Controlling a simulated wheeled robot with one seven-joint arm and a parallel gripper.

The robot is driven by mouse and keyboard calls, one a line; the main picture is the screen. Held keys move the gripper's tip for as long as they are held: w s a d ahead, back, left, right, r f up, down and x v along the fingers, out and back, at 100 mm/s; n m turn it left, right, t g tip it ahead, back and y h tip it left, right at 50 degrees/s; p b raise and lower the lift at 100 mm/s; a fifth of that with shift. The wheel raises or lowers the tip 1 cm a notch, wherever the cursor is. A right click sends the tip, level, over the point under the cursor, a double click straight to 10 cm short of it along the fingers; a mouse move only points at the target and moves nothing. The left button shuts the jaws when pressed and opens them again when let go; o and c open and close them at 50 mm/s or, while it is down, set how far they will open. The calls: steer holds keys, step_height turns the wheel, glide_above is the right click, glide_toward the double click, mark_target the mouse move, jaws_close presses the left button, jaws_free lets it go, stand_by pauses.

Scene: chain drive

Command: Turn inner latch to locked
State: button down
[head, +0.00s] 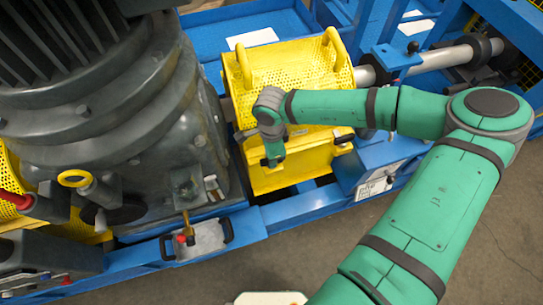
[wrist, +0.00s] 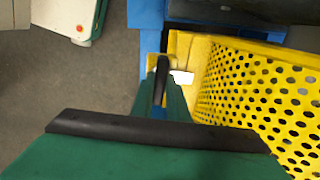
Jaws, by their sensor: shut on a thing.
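The yellow chain guard (head: 300,66) has a perforated top and two yellow handles. It also shows in the wrist view (wrist: 262,95). My gripper (head: 272,161) is down against the left part of the guard's front face. A second small dark latch (head: 343,141) sits farther right on the front face.
A large dark grey motor housing (head: 110,100) stands close left of my gripper. A blue frame (head: 290,212) runs below the guard. A shaft (head: 445,58) with a blue bracket (head: 398,57) lies to the right. The floor (head: 480,215) in front is bare.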

steer(key=shift+n, duration=0.5)
steer(key=c, duration=1.7)
jaws_free()
steer(key=shift+r, duration=0.1)
step_height(320, 180, up, 11)
steer(key=shift+f, duration=0.15)
